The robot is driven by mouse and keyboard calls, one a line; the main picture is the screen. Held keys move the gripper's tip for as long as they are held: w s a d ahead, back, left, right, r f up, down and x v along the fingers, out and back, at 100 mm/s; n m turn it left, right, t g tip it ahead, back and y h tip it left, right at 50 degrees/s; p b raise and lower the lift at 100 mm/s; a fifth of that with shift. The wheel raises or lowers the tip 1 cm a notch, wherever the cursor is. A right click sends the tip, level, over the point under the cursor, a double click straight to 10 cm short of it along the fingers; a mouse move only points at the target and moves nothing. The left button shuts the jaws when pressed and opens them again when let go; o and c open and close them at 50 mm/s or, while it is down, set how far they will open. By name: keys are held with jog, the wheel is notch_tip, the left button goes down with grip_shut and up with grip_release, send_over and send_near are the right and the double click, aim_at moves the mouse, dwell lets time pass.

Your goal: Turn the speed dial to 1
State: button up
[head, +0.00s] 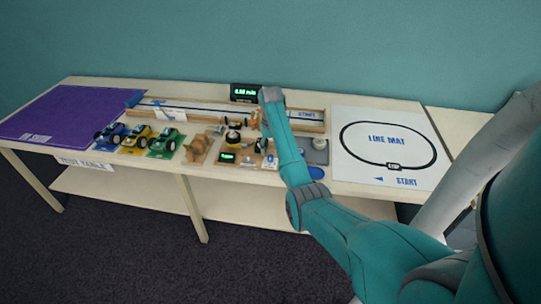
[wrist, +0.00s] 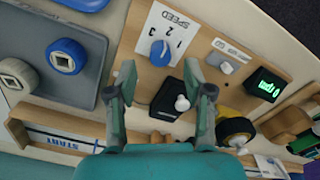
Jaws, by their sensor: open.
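The speed dial is a blue knob (wrist: 160,53) on a white plate (wrist: 150,25) marked SPEED with the numbers 1, 2 and 3, on a wooden board. Which number its pointer faces is too small to tell. In the head view the dial (head: 269,162) is a small blue spot left of my arm. My gripper (wrist: 160,76) is open and empty in the wrist view. Its two fingers stand either side of the dial's line, apart from the knob. In the head view my gripper's fingers cannot be made out.
The board also carries a black box with a white knob (wrist: 182,103), a grey switch (wrist: 227,67) and a green-lit readout (wrist: 265,87). Toy cars (head: 166,143), a wooden track (head: 190,110) and a line mat (head: 385,145) share the table.

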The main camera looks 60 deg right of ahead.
aim_at(271, 156)
jog(key=shift+f, duration=1.85)
grip_shut()
